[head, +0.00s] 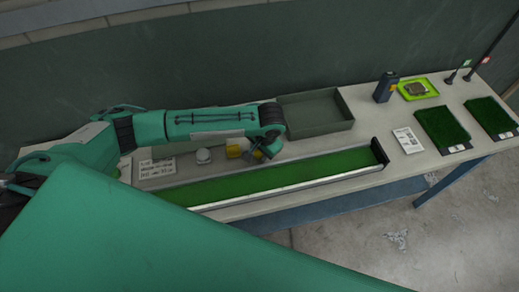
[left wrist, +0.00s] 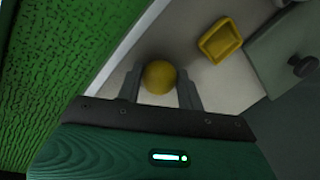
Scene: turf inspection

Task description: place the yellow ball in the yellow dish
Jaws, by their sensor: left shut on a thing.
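The yellow ball (left wrist: 159,77) sits between the two fingers of my left gripper (left wrist: 160,90) in the left wrist view, and the gripper is shut on it. The yellow dish (left wrist: 220,40) is a small square dish just beyond and to the right of the ball in that view, apart from it. In the head view the dish (head: 234,151) shows beside my left gripper (head: 262,154), partly hidden by the arm. The ball is hard to make out there. My right gripper is not in view.
A green turf strip with a metal rail (head: 270,190) runs along the table front. A grey tray (head: 318,127) stands behind the gripper. A small white round thing (head: 204,156) stands left of the dish. Turf squares (head: 442,128) and a lime tray (head: 418,97) lie at the right.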

